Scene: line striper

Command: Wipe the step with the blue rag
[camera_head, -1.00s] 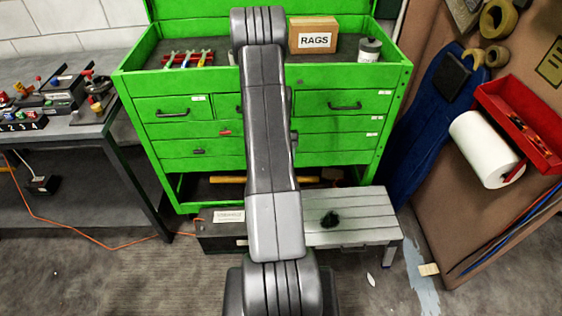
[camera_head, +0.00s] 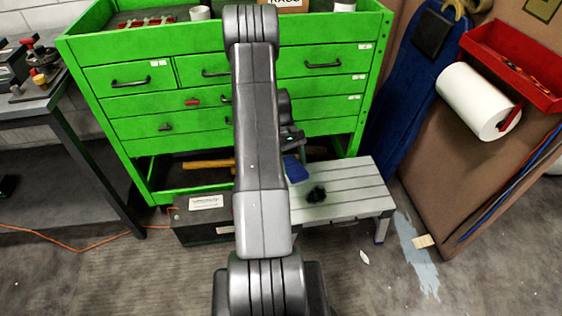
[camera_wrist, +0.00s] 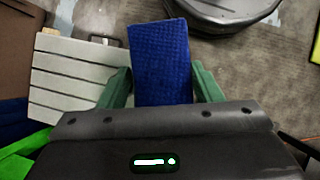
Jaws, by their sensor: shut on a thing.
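The step (camera_head: 352,180) is a low grey slatted bench in front of the green tool cabinet; it is at the left in the wrist view (camera_wrist: 70,80). A black smudge (camera_head: 316,194) lies on its top. My gripper (camera_wrist: 160,72) is shut on the blue rag (camera_wrist: 160,45), which sticks out flat beyond the green fingers. In the head view the rag (camera_head: 296,170) shows right of my arm, near the step's back left end. My arm partly hides the gripper and the step's left end. I cannot tell whether the rag touches the step.
The green cabinet (camera_head: 130,105) rises behind the step, with a wooden handle (camera_head: 208,164) on its lower shelf. A dark labelled box (camera_head: 200,230) stands left of the step. A brown panel with a paper roll (camera_head: 478,100) is at right. An orange cord (camera_head: 60,242) crosses the floor.

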